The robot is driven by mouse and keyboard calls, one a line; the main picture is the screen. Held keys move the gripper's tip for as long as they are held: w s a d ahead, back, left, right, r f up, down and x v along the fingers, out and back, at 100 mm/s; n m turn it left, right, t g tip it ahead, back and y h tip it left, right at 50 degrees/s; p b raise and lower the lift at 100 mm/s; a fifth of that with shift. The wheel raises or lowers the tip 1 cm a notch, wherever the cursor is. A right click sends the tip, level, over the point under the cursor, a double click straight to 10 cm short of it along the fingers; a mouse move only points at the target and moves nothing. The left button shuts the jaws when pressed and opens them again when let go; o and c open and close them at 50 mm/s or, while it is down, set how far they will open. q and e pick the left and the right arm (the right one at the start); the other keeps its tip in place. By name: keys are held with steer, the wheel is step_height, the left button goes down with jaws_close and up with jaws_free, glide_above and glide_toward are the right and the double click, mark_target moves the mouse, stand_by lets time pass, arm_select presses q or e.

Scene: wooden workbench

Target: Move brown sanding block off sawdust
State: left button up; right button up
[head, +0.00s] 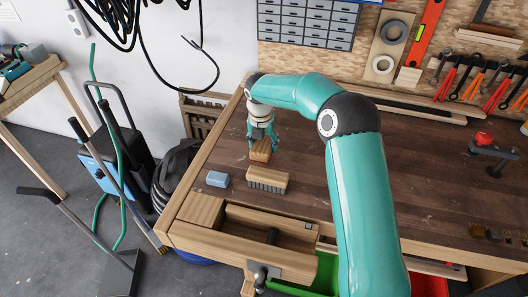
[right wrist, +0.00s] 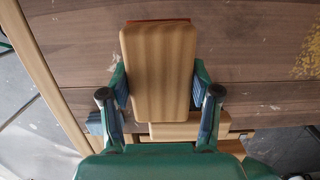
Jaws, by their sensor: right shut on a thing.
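The brown sanding block (head: 260,156) has a wooden top and a reddish lower layer. My right gripper (head: 262,147) is shut on it, one finger on each side, near the left end of the bench. The block (right wrist: 160,70) fills the middle of the right wrist view between the fingers. The yellowish sawdust (right wrist: 308,62) shows at the right edge of that view, apart from the block. I cannot make out the sawdust in the head view. Whether the block touches the bench is hard to tell. My left gripper is out of view.
A wooden brush (head: 267,179) with dark bristles stands just in front of the block. A small blue block (head: 217,179) lies left of the brush. An open drawer (head: 270,231) juts out at the bench front. A red-knobbed clamp (head: 484,140) is at right.

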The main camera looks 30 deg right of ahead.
mark_target(262, 146)
steer(key=shift+f, duration=2.1)
steer(key=shift+f, duration=0.1)
steer(key=o, duration=1.2)
steer(key=r, duration=0.4)
steer(key=a+r, duration=0.1)
steer(key=r, duration=0.3)
steer(key=s+r, duration=0.1)
steer(key=r, duration=0.3)
steer(key=shift+a+b, duration=0.2)
steer(key=shift+b, duration=0.1)
steer(key=shift+s, duration=0.1)
